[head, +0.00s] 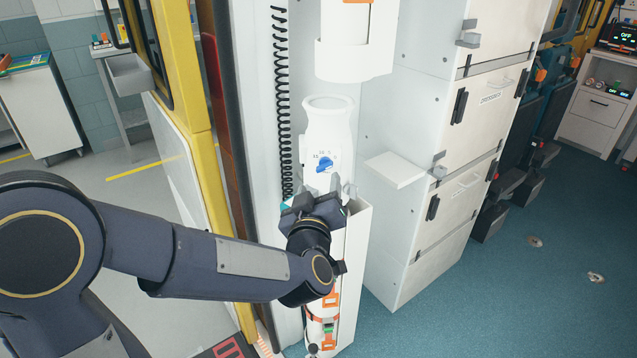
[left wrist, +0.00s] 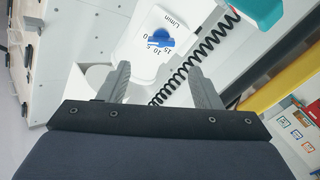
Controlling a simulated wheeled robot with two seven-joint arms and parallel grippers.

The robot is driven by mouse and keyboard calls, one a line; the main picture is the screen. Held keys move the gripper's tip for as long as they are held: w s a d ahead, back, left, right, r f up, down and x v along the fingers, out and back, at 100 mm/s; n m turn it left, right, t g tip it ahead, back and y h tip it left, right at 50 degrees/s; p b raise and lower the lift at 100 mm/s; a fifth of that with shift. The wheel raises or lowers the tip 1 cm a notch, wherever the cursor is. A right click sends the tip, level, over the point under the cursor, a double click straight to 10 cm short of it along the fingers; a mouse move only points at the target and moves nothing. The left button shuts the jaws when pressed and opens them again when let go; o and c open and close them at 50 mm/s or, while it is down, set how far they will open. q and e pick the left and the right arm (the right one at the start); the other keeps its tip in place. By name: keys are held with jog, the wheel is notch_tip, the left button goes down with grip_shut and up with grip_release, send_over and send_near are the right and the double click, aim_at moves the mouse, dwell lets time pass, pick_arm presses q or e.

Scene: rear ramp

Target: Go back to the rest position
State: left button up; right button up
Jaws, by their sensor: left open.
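My left gripper (head: 318,197) is in front of a white wall unit with a blue dial (head: 324,164), just below the dial. In the left wrist view the two grey fingers (left wrist: 161,82) stand apart, with nothing held between them. The blue dial (left wrist: 160,38) shows beyond the fingertips, with numbers printed around it. I cannot tell whether a fingertip touches the white unit. My left arm reaches in from the left of the head view. My right gripper is not in view.
A coiled black cord (head: 281,110) hangs left of the dial unit. A white holder (head: 356,245) with an orange-banded cylinder (head: 322,318) is below and beside the gripper. White cabinets (head: 440,160) stand to the right. The yellow door frame (head: 185,90) is on the left. Blue floor (head: 480,300) is open at right.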

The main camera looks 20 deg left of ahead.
pick_arm(q)
jog(key=s+a+f+m+g+h, duration=0.15)
jog(key=s+f+g, duration=0.25)
jog(key=s, duration=0.5)
jog(key=s+a+f+m+g+h, duration=0.1)
jog(key=s+f+m+g+h, duration=0.25)
jog(key=s, duration=0.55)
jog(key=s+a+f+m+g+h, duration=0.1)
jog(key=s+a+f+g+h, duration=0.2)
jog(key=s, duration=0.6)
notch_tip(320, 180, up, 12)
jog(key=s+g+y+p, duration=0.1)
jog(key=p, duration=1.2)
jog(key=shift+d+r+g, duration=0.15)
jog(key=shift+d+g, duration=0.2)
jog(key=shift+d, duration=0.1)
